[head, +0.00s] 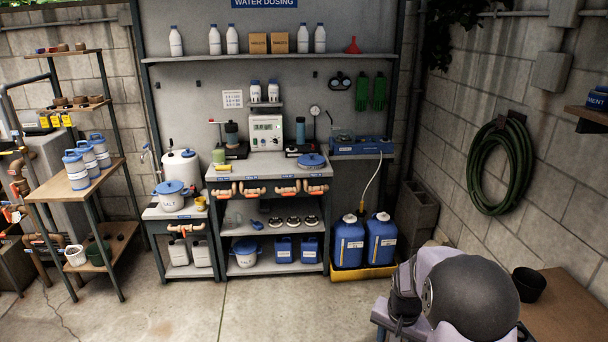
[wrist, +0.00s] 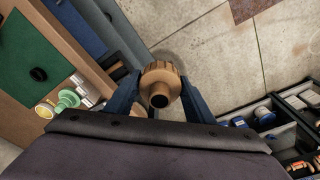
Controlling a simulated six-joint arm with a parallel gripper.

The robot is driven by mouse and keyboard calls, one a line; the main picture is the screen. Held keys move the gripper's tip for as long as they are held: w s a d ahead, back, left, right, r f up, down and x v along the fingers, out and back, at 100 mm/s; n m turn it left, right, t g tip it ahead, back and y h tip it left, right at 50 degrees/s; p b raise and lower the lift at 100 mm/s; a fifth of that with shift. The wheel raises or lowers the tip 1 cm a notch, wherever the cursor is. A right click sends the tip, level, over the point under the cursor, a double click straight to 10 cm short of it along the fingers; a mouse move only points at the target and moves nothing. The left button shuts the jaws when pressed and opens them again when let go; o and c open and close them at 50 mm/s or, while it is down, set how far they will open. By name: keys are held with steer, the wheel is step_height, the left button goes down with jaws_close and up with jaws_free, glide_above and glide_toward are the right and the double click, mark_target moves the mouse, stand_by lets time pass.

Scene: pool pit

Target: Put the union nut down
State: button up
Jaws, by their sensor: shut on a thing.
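The union nut (wrist: 160,73) is a tan, ribbed ring with a dark round bore, in the middle of the wrist view. My gripper (wrist: 157,88) has its two blue fingers shut on the nut, one on each side. The nut is held clear, with concrete floor showing behind it. In the head view my arm fills the lower right; neither my fingers nor the nut can be made out there.
In the wrist view, a green mat (wrist: 28,58) lies on a brown surface at left, with a green fitting (wrist: 68,98) near it. In the head view, a dosing bench (head: 268,175) stands at the back and a black pot (head: 528,284) at right.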

steer(key=s+a+n, duration=0.4)
steer(key=a+n, duration=0.4)
steer(key=a, duration=0.4)
steer(key=shift+s+a+y, duration=0.2)
steer(key=shift+s+y, duration=0.1)
steer(key=shift+y, duration=0.1)
steer(key=shift+d, duration=0.1)
steer(key=s+d+m+b, duration=0.2)
steer(key=s+d+m, duration=0.2)
steer(key=d, duration=0.8)
steer(key=s+d+m+h+b, duration=0.1)
steer(key=s+d+m+b, duration=0.2)
steer(key=d, duration=0.9)
steer(key=s+d+m+b, duration=0.2)
steer(key=s+d+m, duration=0.2)
steer(key=d, duration=0.8)
steer(key=s+d+r+m, duration=0.2)
steer(key=s+d+r, duration=0.15)
steer(key=d, duration=0.25)
steer(key=shift+n, duration=0.5)
steer(key=shift+s+a+r+b, duration=0.1)
steer(key=shift+s+a+r, duration=0.3)
steer(key=shift+r, duration=0.3)
steer(key=shift+s+a+r+b, duration=0.1)
steer(key=shift+s+a+r, duration=0.3)
steer(key=shift+r, duration=0.3)
steer(key=shift+s+a+r+b, duration=0.1)
steer(key=shift+s+a+r, duration=0.2)
steer(key=shift+s+r, duration=0.3)
